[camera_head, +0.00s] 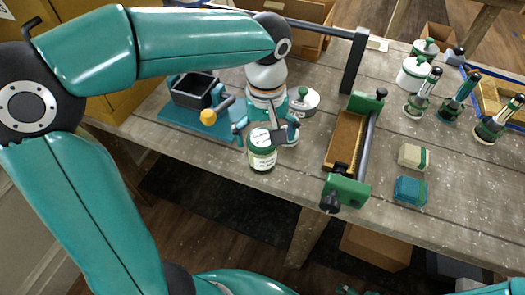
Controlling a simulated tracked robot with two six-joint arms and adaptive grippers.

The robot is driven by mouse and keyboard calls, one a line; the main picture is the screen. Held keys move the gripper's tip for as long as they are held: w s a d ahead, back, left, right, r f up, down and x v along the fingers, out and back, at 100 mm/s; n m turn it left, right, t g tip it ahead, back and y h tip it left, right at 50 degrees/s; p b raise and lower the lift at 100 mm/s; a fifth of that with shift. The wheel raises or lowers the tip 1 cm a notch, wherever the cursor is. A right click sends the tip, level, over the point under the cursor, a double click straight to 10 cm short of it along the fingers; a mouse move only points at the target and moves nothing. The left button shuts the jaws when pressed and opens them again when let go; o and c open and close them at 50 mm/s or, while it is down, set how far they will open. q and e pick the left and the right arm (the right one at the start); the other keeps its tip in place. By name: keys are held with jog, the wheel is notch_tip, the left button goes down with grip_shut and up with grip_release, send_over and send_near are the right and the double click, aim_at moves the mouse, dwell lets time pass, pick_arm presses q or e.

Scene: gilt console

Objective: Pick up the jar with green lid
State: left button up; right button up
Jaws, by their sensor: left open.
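The jar with green lid (262,158) stands on the wooden table near its front edge. It has a pale label, and its lid is partly hidden by my gripper. My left gripper (267,133) points down over the jar from behind, its fingers open and spread about the lid. Whether the fingers touch the jar I cannot tell. Small green and white parts at the bottom edge may belong to my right gripper (357,291); its jaws cannot be made out.
A white pot with a green knob (303,101) stands close behind the gripper. A black box (193,90) on a teal base is to the left. A green-ended clamp frame (346,140) and two small blocks (411,189) lie right. Green-handled tools (423,93) stand farther right.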

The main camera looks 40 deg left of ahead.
pick_arm(q)
jog(key=f, duration=0.4)
jog(key=shift+s+a+f, duration=0.25)
jog(key=shift+s+f, duration=0.05)
jog(key=shift+f, duration=0.4)
jog(key=shift+c, duration=0.4)
jog(key=c, duration=1.4)
